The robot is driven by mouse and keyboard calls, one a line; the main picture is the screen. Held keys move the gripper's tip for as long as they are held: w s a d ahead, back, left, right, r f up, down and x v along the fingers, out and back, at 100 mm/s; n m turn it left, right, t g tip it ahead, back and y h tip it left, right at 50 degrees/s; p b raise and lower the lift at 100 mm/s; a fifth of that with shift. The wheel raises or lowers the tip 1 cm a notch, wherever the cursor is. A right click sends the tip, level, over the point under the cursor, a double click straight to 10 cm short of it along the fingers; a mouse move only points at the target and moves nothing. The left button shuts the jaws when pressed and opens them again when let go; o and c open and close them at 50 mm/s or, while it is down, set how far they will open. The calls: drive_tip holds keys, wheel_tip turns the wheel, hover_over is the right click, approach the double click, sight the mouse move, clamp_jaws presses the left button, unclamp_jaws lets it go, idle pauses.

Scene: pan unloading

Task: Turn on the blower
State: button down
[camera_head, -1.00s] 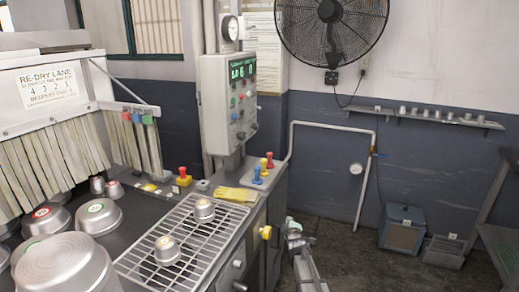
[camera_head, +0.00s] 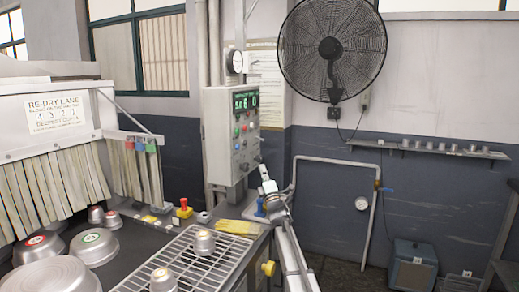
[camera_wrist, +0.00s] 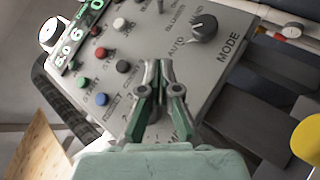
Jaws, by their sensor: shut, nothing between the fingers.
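The grey control panel (camera_head: 230,135) hangs on the wall, with a green digital display (camera_head: 245,100) on top. In the wrist view the panel is tilted and close. It carries a green button (camera_wrist: 81,84), red buttons (camera_wrist: 102,53), blue buttons (camera_wrist: 101,99), a dark button (camera_wrist: 123,67), a white button (camera_wrist: 119,24) and a black knob (camera_wrist: 203,27) marked MODE. My gripper (camera_head: 261,164) is at the panel's lower right. Its fingers (camera_wrist: 158,65) are shut and empty in front of the panel face; I cannot tell whether they touch it. Small labels are unreadable.
A wire rack (camera_head: 190,262) with metal cups (camera_head: 204,243) stands below the panel. Metal pans (camera_head: 94,246) lie at the left by a strip curtain. A black fan (camera_head: 332,48) is on the wall at the right. A yellow cloth (camera_head: 238,227) lies below the panel.

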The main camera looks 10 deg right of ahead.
idle(0.3)
drive_tip(key=p, duration=0.3)
approach(260, 139)
drive_tip(key=w+a+r, duration=0.1)
drive_tip(key=w+a, duration=0.2)
drive_tip(key=a, duration=0.1)
drive_tip(key=w+d+r, duration=0.2)
drive_tip(key=shift+d+r+p, duration=0.2)
drive_tip(key=shift+d+p, duration=0.1)
drive_tip(key=shift+p, duration=0.1)
